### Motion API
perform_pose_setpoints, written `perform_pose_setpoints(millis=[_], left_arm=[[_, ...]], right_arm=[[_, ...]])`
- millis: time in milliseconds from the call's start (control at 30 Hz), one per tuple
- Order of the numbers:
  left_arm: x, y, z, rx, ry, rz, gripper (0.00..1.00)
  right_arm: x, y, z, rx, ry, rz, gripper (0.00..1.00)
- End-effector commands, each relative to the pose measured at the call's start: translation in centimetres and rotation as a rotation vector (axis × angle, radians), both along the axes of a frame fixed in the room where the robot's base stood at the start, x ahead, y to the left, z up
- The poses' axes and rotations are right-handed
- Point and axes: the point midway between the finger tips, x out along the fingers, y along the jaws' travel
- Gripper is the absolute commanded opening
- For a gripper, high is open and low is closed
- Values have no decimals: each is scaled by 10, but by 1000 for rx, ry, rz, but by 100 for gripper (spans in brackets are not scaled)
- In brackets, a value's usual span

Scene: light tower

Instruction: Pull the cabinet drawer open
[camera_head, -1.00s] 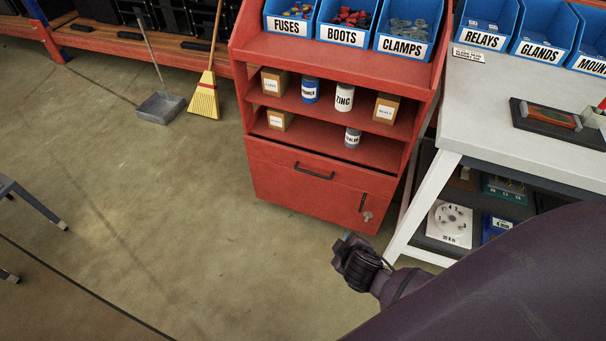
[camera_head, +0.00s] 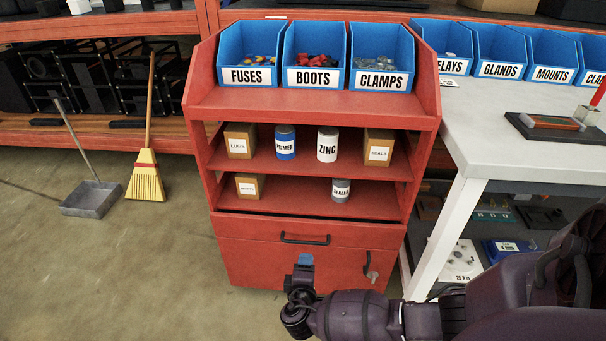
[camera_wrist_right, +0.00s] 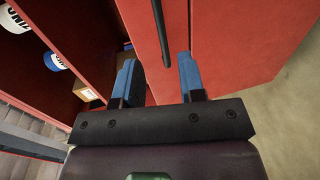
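The red cabinet (camera_head: 231,264) stands ahead, and its drawer (camera_head: 352,235) appears flush with the front. The drawer's dark bar handle (camera_head: 305,240) sits at the middle of the drawer front. My right gripper (camera_head: 305,262) is just below the handle in the head view. In the right wrist view my right gripper (camera_wrist_right: 159,78) has its two blue fingers apart. The dark handle (camera_wrist_right: 161,32) runs into the gap between them, and I see no contact with either finger. My left gripper is out of view.
Open shelves above hold cans and boxes, with blue bins (camera_head: 315,55) on top. A white workbench (camera_head: 492,150) stands close at the right. The floor at left is clear before the broom (camera_head: 146,177) and dustpan (camera_head: 92,198).

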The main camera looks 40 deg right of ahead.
Motion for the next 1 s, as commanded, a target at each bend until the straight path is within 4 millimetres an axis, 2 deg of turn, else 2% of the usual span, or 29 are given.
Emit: perform_pose_setpoints(millis=[500,700,1000], left_arm=[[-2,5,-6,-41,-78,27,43],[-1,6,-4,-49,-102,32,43],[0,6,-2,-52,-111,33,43]], right_arm=[[49,-61,-21,0,7,0,37],[60,-72,-21,2,4,-1,37],[63,-74,-20,3,1,0,37]])
